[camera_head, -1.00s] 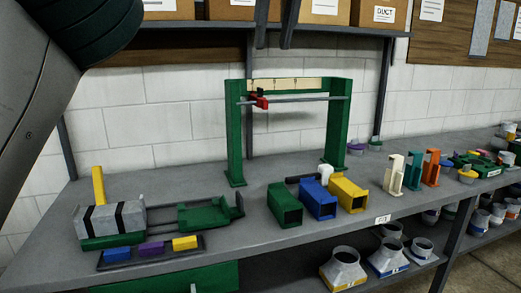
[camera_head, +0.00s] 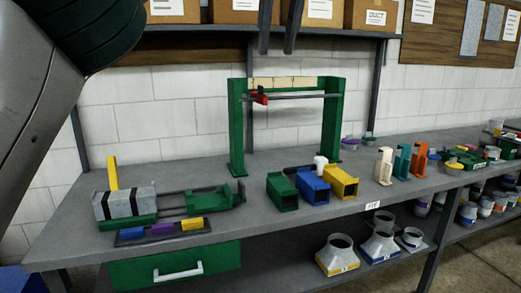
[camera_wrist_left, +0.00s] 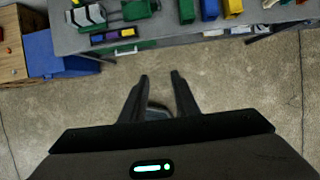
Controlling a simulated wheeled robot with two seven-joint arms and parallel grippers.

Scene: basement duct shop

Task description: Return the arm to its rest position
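My left arm comes in at the upper left of the head view, with no fingers showing there. In the left wrist view my left gripper (camera_wrist_left: 158,78) is open and empty, with its two dark fingers apart above the bare floor (camera_wrist_left: 225,85). It is in front of the workbench, apart from everything on it. The grey workbench (camera_head: 330,225) also shows at the top of the left wrist view (camera_wrist_left: 172,36). My right gripper is in neither view.
On the bench are a grey block with black straps (camera_head: 124,203), a green gantry frame (camera_head: 236,130), and green (camera_head: 282,192), blue (camera_head: 313,187) and yellow (camera_head: 341,183) ducts. A blue box (camera_wrist_left: 62,55) stands on the floor at left. The floor before the bench is clear.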

